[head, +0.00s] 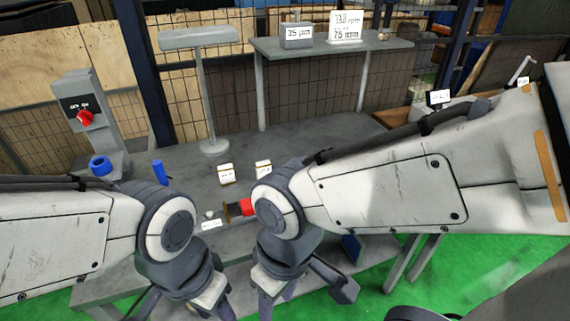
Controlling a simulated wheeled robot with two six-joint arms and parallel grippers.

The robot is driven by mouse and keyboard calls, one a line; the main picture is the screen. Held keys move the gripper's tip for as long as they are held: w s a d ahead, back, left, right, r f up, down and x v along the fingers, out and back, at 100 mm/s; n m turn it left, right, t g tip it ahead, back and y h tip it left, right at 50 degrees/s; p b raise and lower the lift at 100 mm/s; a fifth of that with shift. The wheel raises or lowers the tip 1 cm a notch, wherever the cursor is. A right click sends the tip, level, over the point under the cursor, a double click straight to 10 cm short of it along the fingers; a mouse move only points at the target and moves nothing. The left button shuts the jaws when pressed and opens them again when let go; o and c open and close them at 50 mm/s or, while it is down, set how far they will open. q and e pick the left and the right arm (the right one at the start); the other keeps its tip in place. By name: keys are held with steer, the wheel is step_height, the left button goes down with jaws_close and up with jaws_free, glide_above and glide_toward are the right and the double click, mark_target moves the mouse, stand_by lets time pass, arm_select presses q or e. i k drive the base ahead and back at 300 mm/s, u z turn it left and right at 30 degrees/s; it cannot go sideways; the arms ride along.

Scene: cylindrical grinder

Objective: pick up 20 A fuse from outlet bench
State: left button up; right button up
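Two small white blocks with dark print, one on the left (226,174) and one on the right (263,168), stand on the grey bench (185,165). Their print is too small to read, so I cannot tell whether either is the 20 A fuse. My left gripper (206,308) and my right gripper (277,300) point down side by side in front of the bench, apart from the blocks. Their fingertips are at the bottom edge of the picture, so their opening is unclear.
A switch box with a red knob (85,118), a blue ring (101,166) and a blue cylinder (160,172) are at left. A grey lamp-like stand (205,90) rises behind. A red part (247,207) and small label (211,225) lie near the front edge.

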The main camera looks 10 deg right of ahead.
mark_target(262, 169)
steer(key=u, duration=0.1)
steer(key=i, duration=0.85)
steer(key=u, duration=0.65)
